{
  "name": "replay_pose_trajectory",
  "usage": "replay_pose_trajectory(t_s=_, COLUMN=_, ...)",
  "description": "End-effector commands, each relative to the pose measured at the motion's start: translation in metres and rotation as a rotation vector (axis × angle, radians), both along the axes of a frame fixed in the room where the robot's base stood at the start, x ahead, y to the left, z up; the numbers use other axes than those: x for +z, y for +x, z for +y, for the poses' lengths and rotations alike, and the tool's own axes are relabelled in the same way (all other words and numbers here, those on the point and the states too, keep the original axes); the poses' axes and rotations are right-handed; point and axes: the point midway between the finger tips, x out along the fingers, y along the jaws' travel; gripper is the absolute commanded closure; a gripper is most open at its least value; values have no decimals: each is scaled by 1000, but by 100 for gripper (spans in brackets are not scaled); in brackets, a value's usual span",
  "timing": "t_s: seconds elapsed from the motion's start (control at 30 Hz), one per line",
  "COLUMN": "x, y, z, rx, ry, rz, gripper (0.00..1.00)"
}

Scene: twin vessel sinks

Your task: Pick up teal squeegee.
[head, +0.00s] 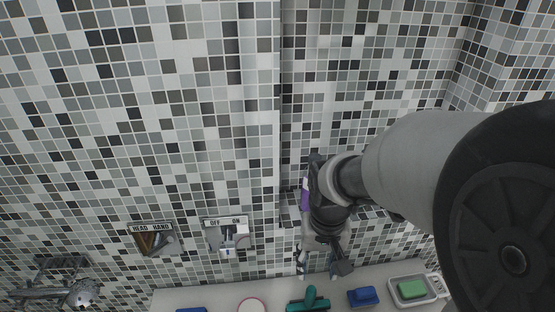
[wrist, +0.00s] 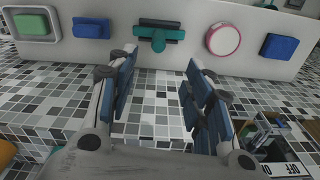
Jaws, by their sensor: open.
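The teal squeegee (wrist: 160,33) lies on a pale shelf (wrist: 275,65), with a dark bar across it and a rounded handle pointing toward my gripper in the wrist view. In the head view the squeegee (head: 309,301) shows at the bottom edge, its lower part cut off. My gripper (wrist: 160,72) is open and empty, its blue-padded fingers spread on either side of the squeegee's line of sight. In the head view my gripper (head: 322,262) hangs just above the squeegee in the picture, apart from it.
A blue block (wrist: 91,28) and a dish with green soap (wrist: 31,24) are left of the squeegee in the wrist view. A round pink-rimmed item (wrist: 223,39) and another blue block (wrist: 279,47) are right. Tiled walls and an OFF/ON switch plate (head: 227,236) stand close.

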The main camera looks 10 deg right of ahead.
Motion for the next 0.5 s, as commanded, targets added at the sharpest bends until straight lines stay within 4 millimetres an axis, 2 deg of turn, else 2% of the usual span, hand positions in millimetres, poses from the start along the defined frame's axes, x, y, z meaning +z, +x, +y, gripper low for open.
replay_pose_trajectory(t_s=0.1, x=-20, y=9, z=0, rx=-14, ry=0, rz=38, gripper=54)
replay_pose_trajectory(t_s=0.33, x=-46, y=12, z=1, rx=-21, ry=1, rz=55, gripper=54)
replay_pose_trajectory(t_s=0.5, x=-85, y=11, z=0, rx=-20, ry=0, rz=57, gripper=54)
